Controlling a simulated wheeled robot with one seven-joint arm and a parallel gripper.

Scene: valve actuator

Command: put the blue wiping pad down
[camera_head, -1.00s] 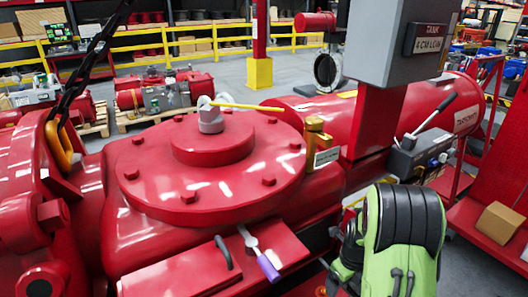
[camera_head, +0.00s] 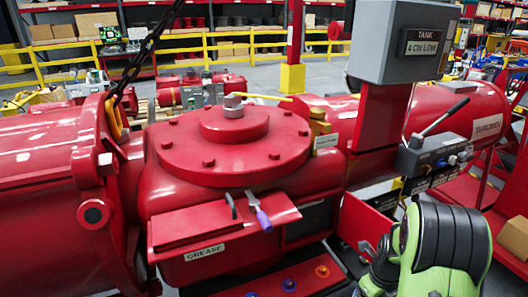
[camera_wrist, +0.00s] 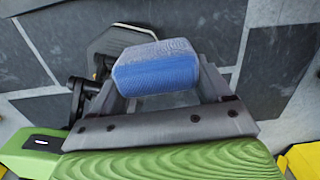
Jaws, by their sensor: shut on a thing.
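The blue wiping pad (camera_wrist: 155,70) shows in the wrist view as a rounded block with a ribbed face, blue below and paler above. My gripper (camera_wrist: 160,88) is shut on it, with one grey finger at each side. The pad is held over a grey tiled floor (camera_wrist: 285,80), and its height above the floor cannot be told. In the head view my green and black arm is at the lower right; the gripper and pad are not visible there.
A large red valve actuator (camera_head: 235,150) fills the middle of the head view. A purple-handled tool (camera_head: 262,217) lies on its red lid (camera_head: 200,228), marked GREASE. A cardboard box (camera_head: 514,236) sits at the right. Yellow railings (camera_head: 225,48) stand behind.

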